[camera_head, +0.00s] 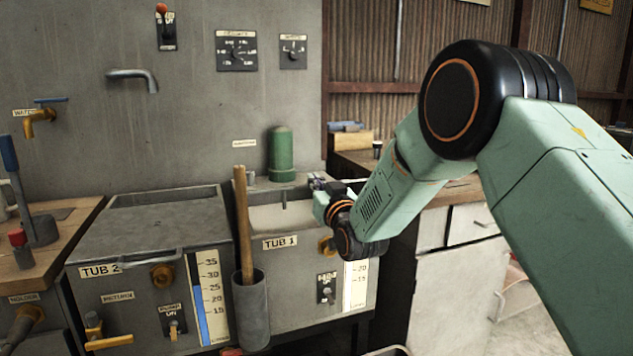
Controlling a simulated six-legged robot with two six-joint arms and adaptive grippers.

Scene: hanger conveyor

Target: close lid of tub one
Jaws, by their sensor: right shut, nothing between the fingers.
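Tub 1 (312,310) is a grey metal tub right of centre, labelled TUB 1. Its top shows a pale recessed area inside a grey rim, so it looks open. I cannot clearly make out its lid. My right arm comes in from the right. My right gripper (317,184) is small and dark at the back right corner of tub 1, shut and empty. The arm's wrist hides the tub's right rim and part of its front. I cannot tell whether the gripper touches the tub. My left gripper is out of view.
Tub 2 (150,222) stands to the left with a flat grey top. A wooden handle (243,215) stands in a grey holder (250,305) before tub 1. A green cylinder (281,150) stands behind it. Wooden counters flank the tubs.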

